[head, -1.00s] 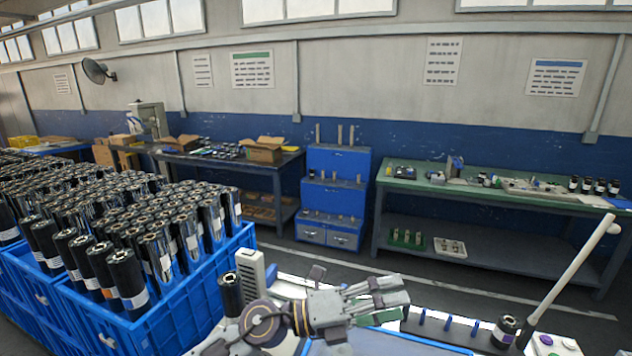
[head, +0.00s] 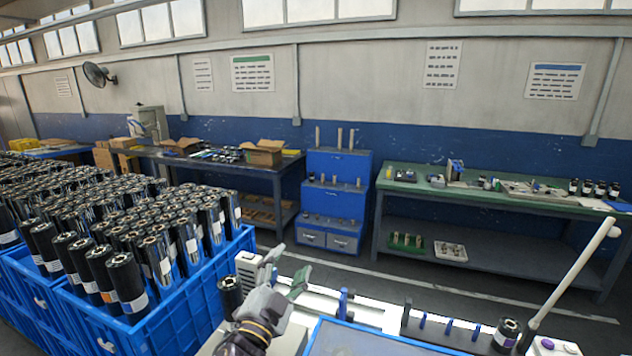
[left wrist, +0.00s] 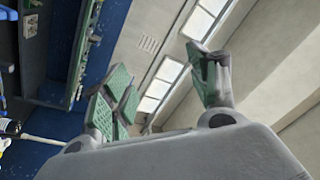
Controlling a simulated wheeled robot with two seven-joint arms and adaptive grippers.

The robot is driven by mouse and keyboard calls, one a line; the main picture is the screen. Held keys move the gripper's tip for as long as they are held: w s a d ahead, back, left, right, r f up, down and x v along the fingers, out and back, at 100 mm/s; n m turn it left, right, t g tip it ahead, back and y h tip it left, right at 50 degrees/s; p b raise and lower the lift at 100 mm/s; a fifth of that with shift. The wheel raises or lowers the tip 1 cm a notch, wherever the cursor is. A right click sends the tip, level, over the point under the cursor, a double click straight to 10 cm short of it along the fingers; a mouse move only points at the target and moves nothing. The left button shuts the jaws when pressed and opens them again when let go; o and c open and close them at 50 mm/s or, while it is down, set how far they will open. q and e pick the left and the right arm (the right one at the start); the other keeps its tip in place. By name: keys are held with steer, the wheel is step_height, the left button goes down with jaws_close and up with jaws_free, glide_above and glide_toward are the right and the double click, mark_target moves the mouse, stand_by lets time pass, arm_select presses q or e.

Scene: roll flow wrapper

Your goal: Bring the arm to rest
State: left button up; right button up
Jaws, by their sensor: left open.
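My left gripper (head: 283,277) is at the lower middle of the head view, raised over the near machine and pointing up and away. Its fingers are apart with nothing between them. My right gripper is not in view.
Blue crates (head: 190,305) full of black rolls stand at the left. The machine (head: 385,310) spans the lower front, with a roll (head: 506,333) and a pale slanted rod (head: 572,275) at its right. Benches (head: 480,195) line the back wall, beyond open floor.

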arm_select(q)
steer(key=s+a+f+n+g+y, duration=0.35)
steer(key=a+f, duration=0.25)
steer(key=f, duration=0.3)
steer(key=s+a+f+n+g+y, duration=0.2)
steer(key=a+f+n+g+y, duration=0.15)
steer(key=a+f, duration=0.4)
steer(key=s+a+f+n+g, duration=0.3)
steer(key=s+f+g, duration=0.6)
steer(key=s+f, duration=0.7)
steer(key=s+f+g, duration=0.1)
steer(key=s+f, duration=0.1)
steer(key=f, duration=1.3)
steer(key=s+f, duration=0.3)
steer(key=f, duration=1.3)
steer(key=s+a+f, duration=0.1)
steer(key=s+f, duration=0.9)
steer(key=s, duration=0.1)
steer(key=s+a+f+g, duration=0.1)
steer(key=s+a+f, duration=0.1)
steer(key=s+f, duration=0.8)
steer(key=shift+s+a+h, duration=0.3)
steer(key=shift+s, duration=0.25)
